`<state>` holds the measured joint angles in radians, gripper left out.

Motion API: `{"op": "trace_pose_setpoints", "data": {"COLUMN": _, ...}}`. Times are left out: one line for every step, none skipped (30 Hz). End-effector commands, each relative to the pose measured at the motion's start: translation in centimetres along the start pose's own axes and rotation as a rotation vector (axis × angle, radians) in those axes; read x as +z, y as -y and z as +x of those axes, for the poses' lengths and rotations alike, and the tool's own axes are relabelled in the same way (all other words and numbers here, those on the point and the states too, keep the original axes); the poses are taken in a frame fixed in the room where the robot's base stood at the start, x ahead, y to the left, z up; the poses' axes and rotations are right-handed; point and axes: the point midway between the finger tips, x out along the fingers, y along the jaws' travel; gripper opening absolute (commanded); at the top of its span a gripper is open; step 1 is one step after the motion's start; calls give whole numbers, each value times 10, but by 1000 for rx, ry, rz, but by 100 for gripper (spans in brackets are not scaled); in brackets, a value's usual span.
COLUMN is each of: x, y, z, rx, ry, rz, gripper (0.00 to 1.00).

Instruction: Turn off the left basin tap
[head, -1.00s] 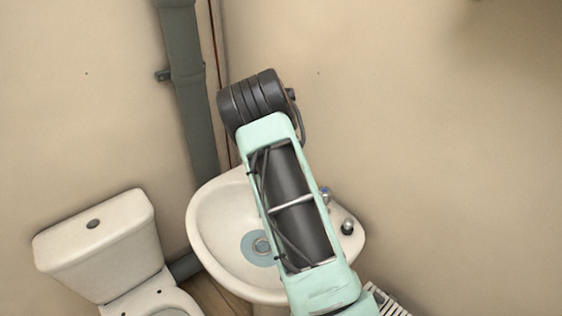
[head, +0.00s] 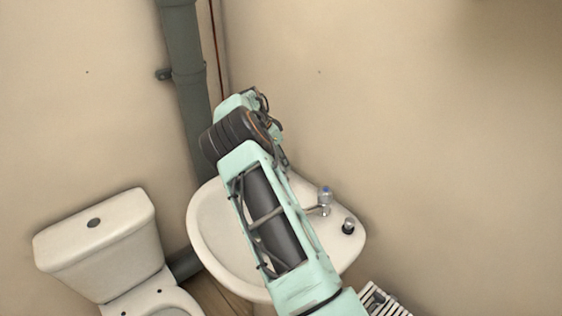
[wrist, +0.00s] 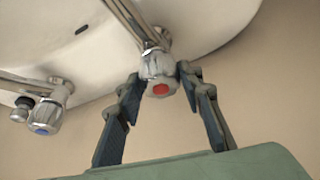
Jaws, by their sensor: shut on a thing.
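The basin tap with a red mark (wrist: 160,66) hangs at the centre of the wrist view, between the two fingers of my gripper (wrist: 159,77). My gripper is shut on its chrome handle, with a fingertip on each side. The other basin tap, with a blue mark (wrist: 45,115), is at the left of the wrist view. It also shows in the head view (head: 325,200), right of my arm. In the head view my arm hides the red-marked tap, and my fingers cannot be made out.
The white basin (head: 207,215) stands in the corner beneath my arm. A small dark-topped chrome fitting (head: 348,226) sits on its right rim. A toilet (head: 95,245) is at left, a grey pipe (head: 186,70) runs up behind, and a white slatted object (head: 380,302) is at lower right.

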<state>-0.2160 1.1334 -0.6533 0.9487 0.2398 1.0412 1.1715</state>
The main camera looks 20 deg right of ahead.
Motion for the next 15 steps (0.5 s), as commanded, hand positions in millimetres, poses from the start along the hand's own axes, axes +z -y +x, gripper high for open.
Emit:
{"op": "trace_pose_setpoints", "data": {"x": 0, "y": 0, "z": 0, "rx": 6, "ry": 1, "rz": 13, "gripper": 10}}
{"op": "trace_pose_setpoints", "data": {"x": 0, "y": 0, "z": 0, "rx": 8, "ry": 1, "rz": 20, "gripper": 10}}
{"op": "trace_pose_setpoints", "data": {"x": 0, "y": 0, "z": 0, "rx": 11, "ry": 1, "rz": 28, "gripper": 10}}
{"op": "trace_pose_setpoints", "data": {"x": 0, "y": 0, "z": 0, "rx": 13, "ry": 1, "rz": 33, "gripper": 10}}
{"op": "trace_pose_setpoints", "data": {"x": 1, "y": 0, "z": 0, "rx": 15, "ry": 2, "rz": 37, "gripper": 10}}
{"op": "trace_pose_setpoints", "data": {"x": 1, "y": 0, "z": 0, "rx": 17, "ry": 2, "rz": 41, "gripper": 10}}
{"op": "trace_pose_setpoints", "data": {"x": 1, "y": 0, "z": 0, "rx": 18, "ry": 2, "rz": 44, "gripper": 10}}
{"op": "trace_pose_setpoints", "data": {"x": 1, "y": 0, "z": 0, "rx": 19, "ry": 2, "rz": 46, "gripper": 10}}
{"op": "trace_pose_setpoints", "data": {"x": 1, "y": 0, "z": 0, "rx": 20, "ry": 2, "rz": 48, "gripper": 10}}
{"op": "trace_pose_setpoints", "data": {"x": 1, "y": 0, "z": 0, "rx": 20, "ry": 2, "rz": 49, "gripper": 10}}
{"op": "trace_pose_setpoints", "data": {"x": 1, "y": 0, "z": 0, "rx": 20, "ry": 2, "rz": 50, "gripper": 10}}
{"op": "trace_pose_setpoints", "data": {"x": 1, "y": 0, "z": 0, "rx": 20, "ry": 2, "rz": 50, "gripper": 10}}
{"op": "trace_pose_setpoints", "data": {"x": 1, "y": 0, "z": 0, "rx": 20, "ry": 2, "rz": 50, "gripper": 10}}
{"op": "trace_pose_setpoints", "data": {"x": 1, "y": 0, "z": 0, "rx": 20, "ry": 2, "rz": 50, "gripper": 10}}
{"op": "trace_pose_setpoints", "data": {"x": 1, "y": 0, "z": 0, "rx": 20, "ry": 2, "rz": 50, "gripper": 10}}
